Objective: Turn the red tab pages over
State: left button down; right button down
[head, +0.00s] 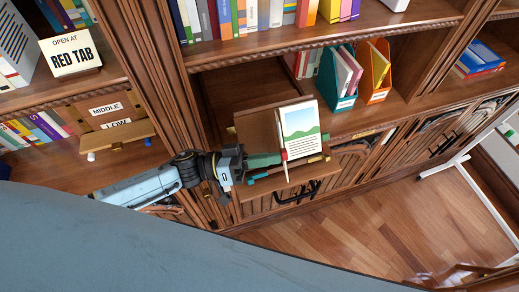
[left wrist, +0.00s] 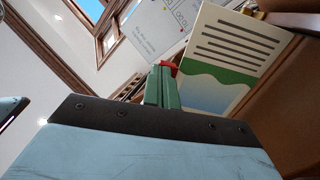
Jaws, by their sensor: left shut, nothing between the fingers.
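An open book stands on a wooden stand (head: 262,182) on the shelf ledge. Its facing page (head: 300,130) has a landscape picture and lines of text; it also shows in the left wrist view (left wrist: 236,48). A small red tab (head: 284,155) is at the page's left edge, and it shows just past my fingertips in the left wrist view (left wrist: 170,67). My left gripper (head: 276,159) is shut and empty, its green fingers pointing at the tab edge. I cannot tell whether they touch. My right gripper is not in view.
A sign reading "OPEN AT RED TAB" (head: 72,53) stands on the left shelf. A black handle (head: 296,193) is below the stand. Another printed sheet (left wrist: 160,25) shows in the left wrist view.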

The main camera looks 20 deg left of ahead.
aim_at(287, 157)
pick_arm(q)
jog(key=shift+p+x, duration=0.7)
jog(key=shift+x, duration=1.45)
jog(key=shift+s, duration=0.15)
